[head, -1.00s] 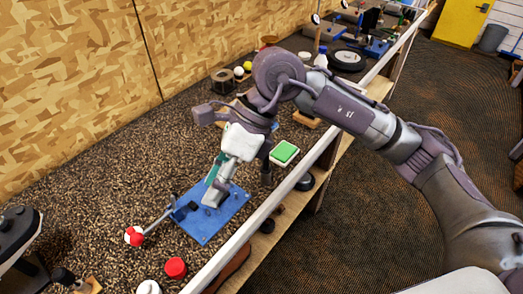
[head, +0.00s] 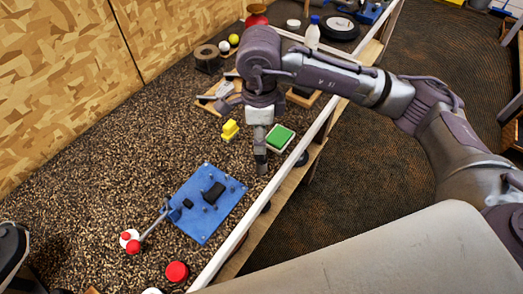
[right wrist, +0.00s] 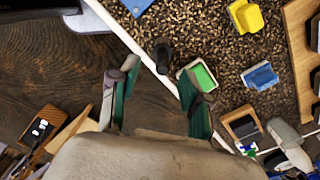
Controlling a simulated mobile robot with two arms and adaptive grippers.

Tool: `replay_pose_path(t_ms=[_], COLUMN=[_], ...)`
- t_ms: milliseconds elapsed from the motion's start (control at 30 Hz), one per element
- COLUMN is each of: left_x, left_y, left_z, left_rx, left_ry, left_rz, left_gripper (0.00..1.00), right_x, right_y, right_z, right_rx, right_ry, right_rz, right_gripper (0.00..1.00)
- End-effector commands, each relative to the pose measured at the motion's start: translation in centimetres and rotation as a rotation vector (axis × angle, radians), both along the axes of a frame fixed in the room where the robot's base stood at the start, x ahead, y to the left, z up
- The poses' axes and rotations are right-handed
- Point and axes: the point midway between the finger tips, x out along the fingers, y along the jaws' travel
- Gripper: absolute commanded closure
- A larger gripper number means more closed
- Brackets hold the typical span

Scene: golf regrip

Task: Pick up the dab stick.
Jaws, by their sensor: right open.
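A dark, upright, stick-like thing (head: 261,162), which I take to be the dab stick, stands near the bench's front edge, between the blue board and the green pad. In the right wrist view the dark stick (right wrist: 162,56) lies ahead of my fingers, roughly in line with the gap between them. My right gripper (head: 260,140) points down just above it in the head view, its fingers partly hidden. In the right wrist view my right gripper (right wrist: 158,92) is open, with nothing between its teal-padded fingers.
A blue board (head: 222,212) with a clamped shaft lies left of the stick. A green pad (head: 281,138) and a yellow block (head: 230,130) are close by. A white-edged bench rail (head: 232,248) runs along the front. A red cap (head: 177,271) lies nearer.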

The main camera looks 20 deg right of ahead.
Motion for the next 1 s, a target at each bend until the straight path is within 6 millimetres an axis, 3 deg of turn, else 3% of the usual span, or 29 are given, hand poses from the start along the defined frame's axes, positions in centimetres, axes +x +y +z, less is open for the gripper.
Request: replay_pose_path(t_ms=[233, 400, 633, 900, 1000], left_x=[1.1, 0.8, 0.6, 0.4, 0.4], left_y=[-0.1, -0.1, 0.0, 0.0, 0.0], left_z=[2.8, 3.1, 3.0, 3.0, 2.9], left_rx=[-0.001, -0.002, -0.001, 0.0, 0.0], left_ry=[-0.016, -0.012, -0.009, -0.005, -0.005], left_rz=[0.0, 0.0, 0.001, 0.001, 0.001], left_gripper=[0.6, 0.6, 0.6, 0.6, 0.6], right_x=[0.4, 0.5, 0.5, 0.5, 0.5], right_y=[-0.6, -0.6, -0.5, -0.5, -0.5], right_z=[-2.9, -4.8, -5.1, -5.1, -5.1], right_rx=[-0.001, -0.001, 0.0, 0.0, 0.0], right_ry=[0.006, 0.003, 0.0, 0.0, 0.0], right_rz=[-0.002, 0.0, 0.001, 0.001, 0.001], right_gripper=[0.53, 0.53, 0.53, 0.96, 1.0])
